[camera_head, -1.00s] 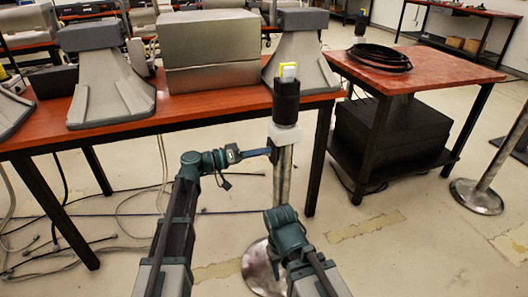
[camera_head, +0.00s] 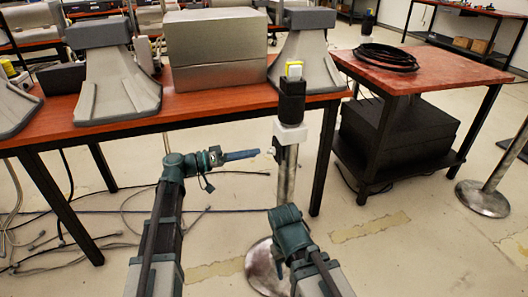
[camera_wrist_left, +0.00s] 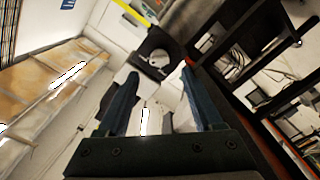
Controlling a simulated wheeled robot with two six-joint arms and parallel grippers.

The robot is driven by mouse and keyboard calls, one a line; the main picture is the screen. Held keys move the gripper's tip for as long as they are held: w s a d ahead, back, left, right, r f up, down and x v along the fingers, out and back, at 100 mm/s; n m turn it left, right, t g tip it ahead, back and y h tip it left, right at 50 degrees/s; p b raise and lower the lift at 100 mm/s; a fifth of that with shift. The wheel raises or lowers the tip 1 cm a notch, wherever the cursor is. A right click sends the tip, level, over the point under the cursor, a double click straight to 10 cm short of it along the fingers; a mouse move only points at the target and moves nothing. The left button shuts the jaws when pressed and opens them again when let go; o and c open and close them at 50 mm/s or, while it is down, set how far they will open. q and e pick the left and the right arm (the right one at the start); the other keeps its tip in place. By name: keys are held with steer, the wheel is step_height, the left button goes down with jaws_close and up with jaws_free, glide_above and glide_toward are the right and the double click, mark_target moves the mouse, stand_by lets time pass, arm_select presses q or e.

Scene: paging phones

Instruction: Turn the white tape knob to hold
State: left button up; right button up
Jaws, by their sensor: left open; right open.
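A white collar (camera_head: 290,134), which seems to be the white tape knob, sits just below the black head. My left gripper (camera_head: 258,154) is open and empty, left of the post and slightly below the collar, with a gap between. In the left wrist view its two fingers (camera_wrist_left: 163,100) point towards the black head (camera_wrist_left: 155,42) and white parts beyond. My right gripper (camera_head: 287,222) is low before the post; its fingertips are hidden.
A bench (camera_head: 210,110) with a silver box (camera_head: 215,50) and grey stands (camera_head: 115,88) is behind. A red-topped table (camera_head: 425,75) with coiled black cable (camera_head: 387,57) is right. Another post base (camera_head: 482,198) stands farther right. Cables lie on the floor at left.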

arm_select(q)
steer(key=v, duration=0.7)
steer(key=shift+a, duration=0.15)
steer(key=s+d+f+g+y+p, duration=0.1)
steer(key=s+d+f+g+y, duration=0.6)
steer(key=s+d+f, duration=0.6)
steer(key=s+a+f+n+t+y+p, duration=0.1)
steer(key=s+a+f+y, duration=0.2)
steer(key=s+y, duration=0.25)
steer(key=s+a+f+n+y, duration=0.1)
steer(key=s+a+f+y, duration=0.2)
steer(key=s+y, duration=0.25)
step_height(320, 180, up, 37)
steer(key=p, duration=3.8)
steer(key=shift+w+r, duration=0.2)
steer(key=shift+w, duration=0.3)
steer(key=shift+d, duration=0.15)
